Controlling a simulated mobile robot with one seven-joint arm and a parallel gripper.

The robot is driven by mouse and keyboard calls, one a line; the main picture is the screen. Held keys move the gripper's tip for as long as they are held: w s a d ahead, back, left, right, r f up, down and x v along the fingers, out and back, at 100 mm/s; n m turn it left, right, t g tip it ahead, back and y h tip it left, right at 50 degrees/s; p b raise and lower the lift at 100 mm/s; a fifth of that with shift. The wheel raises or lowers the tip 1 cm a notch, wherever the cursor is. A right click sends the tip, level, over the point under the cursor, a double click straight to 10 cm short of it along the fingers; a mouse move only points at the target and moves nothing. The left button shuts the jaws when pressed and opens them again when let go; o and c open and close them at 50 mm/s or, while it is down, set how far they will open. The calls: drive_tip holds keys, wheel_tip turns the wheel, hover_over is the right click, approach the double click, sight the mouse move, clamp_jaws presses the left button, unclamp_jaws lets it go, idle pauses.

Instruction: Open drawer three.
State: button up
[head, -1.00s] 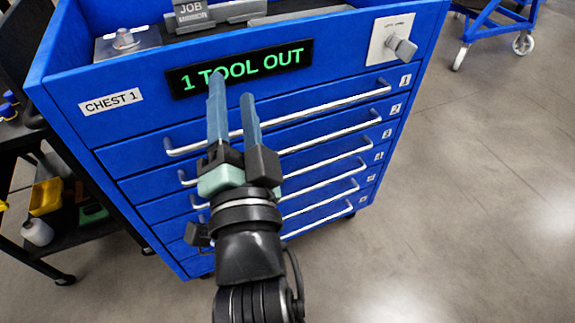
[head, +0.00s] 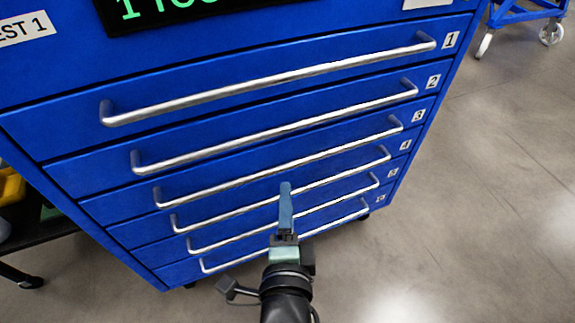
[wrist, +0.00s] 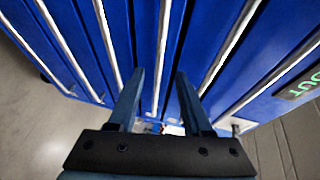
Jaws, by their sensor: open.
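Drawer three (head: 115,204), marked by a small 3 label (head: 418,116), is the third blue front down in the chest. It looks shut. Its long silver handle (head: 240,172) slants up to the right. My gripper (head: 285,188) is in front of the chest, its tip just below that handle in the head view, with one finger largely hiding the other. In the wrist view my gripper (wrist: 160,76) is open and empty, and the drawer three handle (wrist: 163,45) runs between its two fingers. I cannot tell how far the fingertips are from the bar.
Drawer handles one (head: 270,84) and two (head: 270,132) lie above, and handle four (head: 230,213) and others lie close below. All drawers look shut. A dark cart stands at the left, and a blue wheeled frame (head: 525,14) at the far right. The floor (head: 490,190) on the right is clear.

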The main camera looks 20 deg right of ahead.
sight(287, 169)
drive_tip(key=b+x, duration=0.2)
drive_tip(key=x, duration=0.8)
drive_tip(key=shift+w+f, duration=0.1)
drive_tip(key=shift+w, duration=0.1)
drive_tip(key=shift+c, duration=0.3)
clamp_jaws()
idle(0.8)
